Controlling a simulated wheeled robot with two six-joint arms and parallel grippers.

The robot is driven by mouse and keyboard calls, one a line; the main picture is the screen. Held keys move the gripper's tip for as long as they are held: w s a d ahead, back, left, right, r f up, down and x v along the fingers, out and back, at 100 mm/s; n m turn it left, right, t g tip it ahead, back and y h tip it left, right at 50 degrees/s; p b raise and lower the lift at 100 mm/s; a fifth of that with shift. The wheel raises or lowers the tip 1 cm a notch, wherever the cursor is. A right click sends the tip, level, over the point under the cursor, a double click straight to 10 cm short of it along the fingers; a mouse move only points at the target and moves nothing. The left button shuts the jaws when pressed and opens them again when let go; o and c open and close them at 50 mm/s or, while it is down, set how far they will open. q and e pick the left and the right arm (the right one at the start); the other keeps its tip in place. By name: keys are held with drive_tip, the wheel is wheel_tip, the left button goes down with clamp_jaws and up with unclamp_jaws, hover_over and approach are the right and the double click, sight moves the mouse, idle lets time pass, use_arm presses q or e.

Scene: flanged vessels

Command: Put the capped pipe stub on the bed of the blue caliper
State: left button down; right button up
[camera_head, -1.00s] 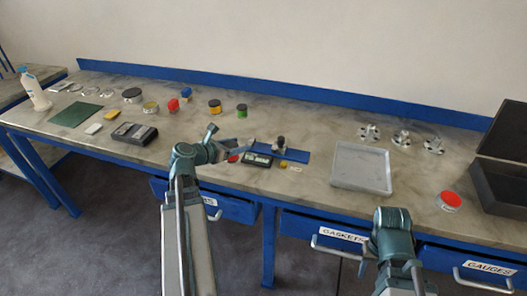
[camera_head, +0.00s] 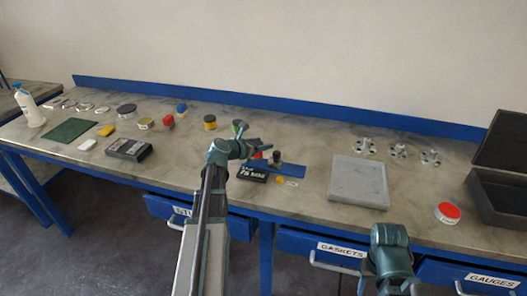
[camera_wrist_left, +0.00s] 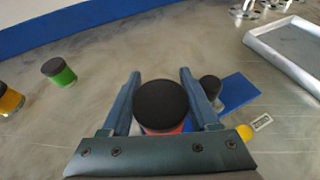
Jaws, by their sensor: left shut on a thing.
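My left gripper (camera_head: 252,148) is at the blue caliper. In the left wrist view its two fingers stand on either side of a capped pipe stub (camera_wrist_left: 162,104), red with a round black cap, and are shut on it. The stub's red side (camera_head: 257,155) shows a little in the head view. The blue caliper's bed (camera_head: 290,164) runs to the right of the stub, with a black knob (camera_wrist_left: 210,87) just outside the right finger. Its dark display (camera_head: 252,173) is nearer me. The stub's underside is hidden; I cannot tell whether it touches the bed.
A yellow piece (camera_wrist_left: 244,131) and a small tag (camera_wrist_left: 261,122) lie by the caliper. A green capped jar (camera_wrist_left: 58,72) and a yellow one (camera_head: 210,122) stand behind left. A grey tray (camera_head: 358,183) is to the right, with flanged parts (camera_head: 398,150) behind it.

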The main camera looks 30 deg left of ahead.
sight(264, 159)
use_arm(q)
drive_tip(key=shift+w, duration=0.15)
drive_tip(key=f+b, duration=0.2)
drive_tip(key=w+f+b, duration=0.1)
drive_tip(key=f+b, duration=0.1)
drive_tip(key=shift+d, duration=0.15)
drive_tip(key=shift+r, duration=0.2)
drive_tip(key=c, duration=0.6)
unclamp_jaws()
drive_tip(key=shift+f, duration=0.2)
drive_tip(key=shift+o, duration=0.9)
drive_tip(key=shift+r, duration=0.1)
